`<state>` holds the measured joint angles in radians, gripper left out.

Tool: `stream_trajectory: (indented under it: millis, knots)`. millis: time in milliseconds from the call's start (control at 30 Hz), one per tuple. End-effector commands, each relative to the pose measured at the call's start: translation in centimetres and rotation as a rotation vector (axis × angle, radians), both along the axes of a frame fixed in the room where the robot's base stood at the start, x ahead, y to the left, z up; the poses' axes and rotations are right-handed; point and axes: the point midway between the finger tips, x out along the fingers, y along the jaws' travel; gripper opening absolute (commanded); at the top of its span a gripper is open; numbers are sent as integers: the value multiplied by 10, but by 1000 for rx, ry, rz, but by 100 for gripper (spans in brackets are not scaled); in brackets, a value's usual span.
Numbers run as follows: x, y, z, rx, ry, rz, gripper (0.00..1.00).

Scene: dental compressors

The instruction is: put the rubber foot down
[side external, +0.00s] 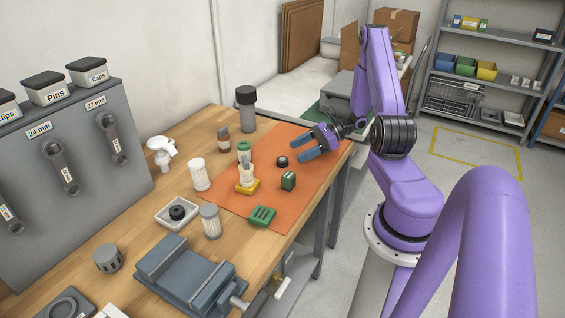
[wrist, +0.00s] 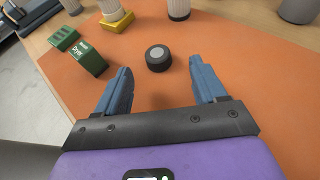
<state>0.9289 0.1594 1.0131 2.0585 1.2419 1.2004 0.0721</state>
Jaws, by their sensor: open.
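The rubber foot (side external: 282,162) is a small black round puck lying flat on the orange mat (side external: 325,170). It also shows in the wrist view (wrist: 158,58), with a grey disc in the middle of its top. My gripper (side external: 304,147) has blue fingers, spread apart and empty. The foot stands clear in front of the fingertips, roughly midway between them in the wrist view (wrist: 160,68). Neither finger appears to touch it.
A green block (side external: 289,181) stands near the foot. A yellow-based fitting (side external: 247,186) and a green ribbed piece (side external: 263,216) are also on the mat. A white tray (side external: 165,220) holds another black round piece. A grey vise (side external: 190,275) sits at the front. The mat's right side is clear.

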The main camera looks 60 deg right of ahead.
Motion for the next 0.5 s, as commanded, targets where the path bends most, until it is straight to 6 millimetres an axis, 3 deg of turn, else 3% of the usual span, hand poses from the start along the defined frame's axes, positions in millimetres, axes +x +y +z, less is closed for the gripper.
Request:
stream_trajectory:
  millis: [500]
  knots:
    - [31,37,-20,0,0,2,70]
